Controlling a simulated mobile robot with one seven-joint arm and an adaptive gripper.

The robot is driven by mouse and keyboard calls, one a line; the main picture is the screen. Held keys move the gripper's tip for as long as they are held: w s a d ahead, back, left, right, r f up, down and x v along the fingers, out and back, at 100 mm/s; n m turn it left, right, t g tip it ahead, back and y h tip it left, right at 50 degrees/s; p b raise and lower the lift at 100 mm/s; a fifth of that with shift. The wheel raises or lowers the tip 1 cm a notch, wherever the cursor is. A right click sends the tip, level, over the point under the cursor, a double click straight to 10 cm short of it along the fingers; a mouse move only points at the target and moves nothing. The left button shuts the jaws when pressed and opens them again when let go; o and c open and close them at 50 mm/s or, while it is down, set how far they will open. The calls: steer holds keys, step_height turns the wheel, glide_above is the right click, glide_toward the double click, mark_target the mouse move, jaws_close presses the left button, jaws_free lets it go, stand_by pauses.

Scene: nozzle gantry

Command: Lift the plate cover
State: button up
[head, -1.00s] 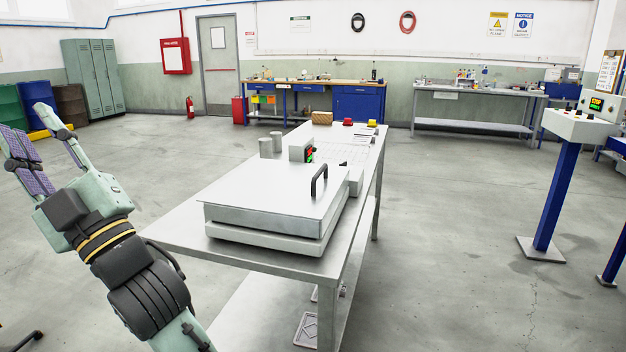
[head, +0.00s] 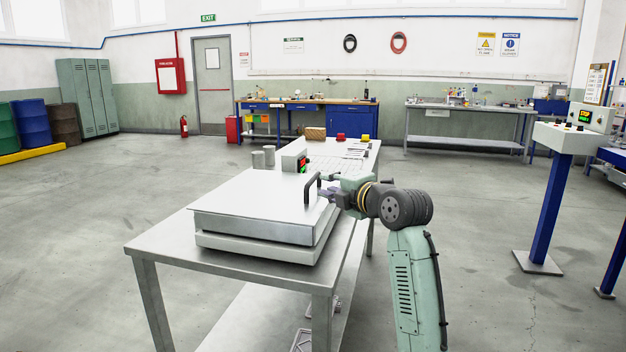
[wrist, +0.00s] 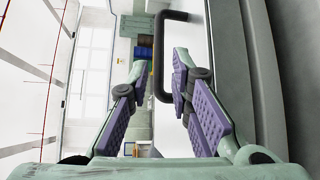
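The plate cover (head: 255,198) is a flat, light lid lying closed on its low box on the metal table. Its dark handle (head: 313,188) stands up at the lid's right side. My gripper (head: 330,195) is at handle height, just right of the handle, reaching in from the right. In the wrist view my gripper (wrist: 157,72) is open, with purple-padded fingers apart. The handle (wrist: 159,60) shows in the gap between the fingertips, closer to the right one. I see no finger closed on it, and cannot tell how deep it sits between them.
The metal table (head: 160,248) carries a small control box (head: 294,160) with lit displays and grey cylinders (head: 263,158) behind the cover. Red and yellow buttons stand at its far end. A control pedestal (head: 553,190) stands to the right. The floor around is mostly clear.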

mark_target(315, 180)
steer(key=p+x, duration=0.2)
steer(key=x, duration=0.6)
steer(key=shift+w+a, duration=0.1)
jaws_close()
stand_by(0.4)
